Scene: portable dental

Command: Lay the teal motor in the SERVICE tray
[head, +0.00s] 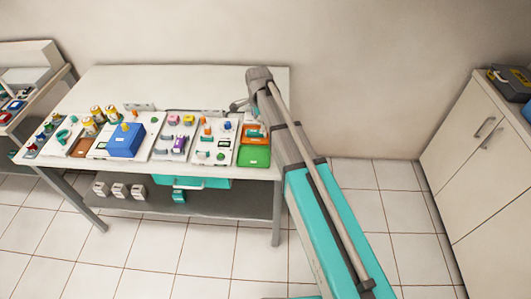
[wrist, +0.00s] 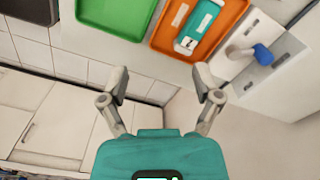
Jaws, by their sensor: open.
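A teal and white block that looks like the teal motor (wrist: 202,24) lies inside an orange tray (wrist: 157,42) in the wrist view. The orange tray also shows at the right end of the table in the head view (head: 266,142). A green tray (wrist: 112,22) sits beside it and looks empty; it shows at the table's front right corner in the head view (head: 254,157). No SERVICE label is readable. My gripper (wrist: 161,80) is open, with nothing between its fingers. In the head view it (head: 238,105) is near the table's back right, behind the trays.
A white fixture with a blue knob (wrist: 263,55) stands beside the orange tray. The table (head: 190,84) holds several panels with coloured parts and a blue box (head: 125,141). Its back strip is mostly clear. A cabinet (head: 480,150) stands at right.

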